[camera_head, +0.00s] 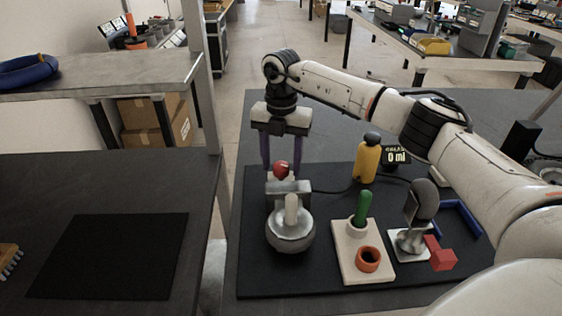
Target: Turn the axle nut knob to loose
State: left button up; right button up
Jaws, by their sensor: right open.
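A round red knob (281,169) sits above a grey block (289,187) at the back left of the black mat; it looks like the axle nut knob. In front of the block is a silver round wheel-like part (290,236) with a pale upright peg (291,209). My right gripper (282,167) points down at the red knob. Its two purple fingers are apart, one to each side of the knob in the picture; I cannot tell whether they touch it. The lower fingertips are partly hidden by the knob and block. My left gripper is out of view.
On the black mat (335,289), a white plate (352,239) holds a green peg (363,207) and an orange ring (369,259). A yellow bottle (367,163), a display (397,156), a grey round-headed stand (421,201), a red block (440,254) and a blue bracket (463,216) stand nearby.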

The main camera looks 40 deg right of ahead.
jog(key=shift+f, duration=0.2)
jog(key=c, duration=1)
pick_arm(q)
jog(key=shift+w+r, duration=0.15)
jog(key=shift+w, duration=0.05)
pick_arm(e)
jog(key=shift+c, duration=0.2)
